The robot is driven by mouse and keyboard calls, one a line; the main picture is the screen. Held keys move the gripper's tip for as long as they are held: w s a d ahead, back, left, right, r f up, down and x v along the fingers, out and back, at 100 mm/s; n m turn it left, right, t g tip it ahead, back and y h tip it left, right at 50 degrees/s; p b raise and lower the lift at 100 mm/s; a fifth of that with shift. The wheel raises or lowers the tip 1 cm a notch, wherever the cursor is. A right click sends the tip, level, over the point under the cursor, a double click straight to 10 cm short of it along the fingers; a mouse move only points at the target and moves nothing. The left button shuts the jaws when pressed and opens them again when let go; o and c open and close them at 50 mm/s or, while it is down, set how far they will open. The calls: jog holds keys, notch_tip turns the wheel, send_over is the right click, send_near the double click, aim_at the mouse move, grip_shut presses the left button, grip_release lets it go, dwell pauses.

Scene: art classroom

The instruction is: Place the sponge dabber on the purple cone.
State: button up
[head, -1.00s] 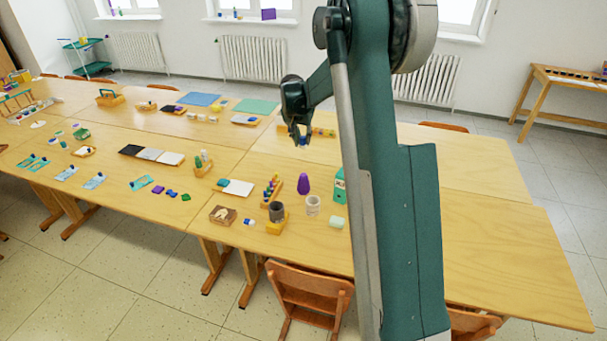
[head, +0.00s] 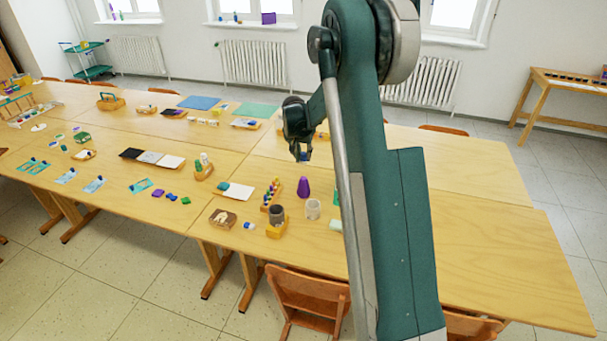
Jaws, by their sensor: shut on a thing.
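The purple cone (head: 303,187) stands upright on the table, right of a rack with coloured knobs. My gripper (head: 301,153) is above and behind the cone in the picture, apart from it. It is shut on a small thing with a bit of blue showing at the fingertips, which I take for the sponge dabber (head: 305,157). Most of it is hidden by the fingers, so its shape and tilt cannot be told.
Near the cone stand the knob rack (head: 272,193), a grey cup (head: 276,214) on a yellow block and a pale cup (head: 313,209). A small blue-and-white piece (head: 249,226) lies in front. The table's right part (head: 490,240) is clear.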

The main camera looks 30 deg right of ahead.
aim_at(303, 161)
jog(key=shift+f, duration=2.35)
jog(key=shift+f+b, duration=0.3)
jog(key=shift+f, duration=1.55)
jog(key=shift+f, duration=0.25)
jog(key=o, duration=0.8)
jog(key=shift+c, duration=0.2)
jog(key=shift+r, duration=0.2)
jog(key=v, duration=1.2)
jog(key=shift+p, duration=0.45)
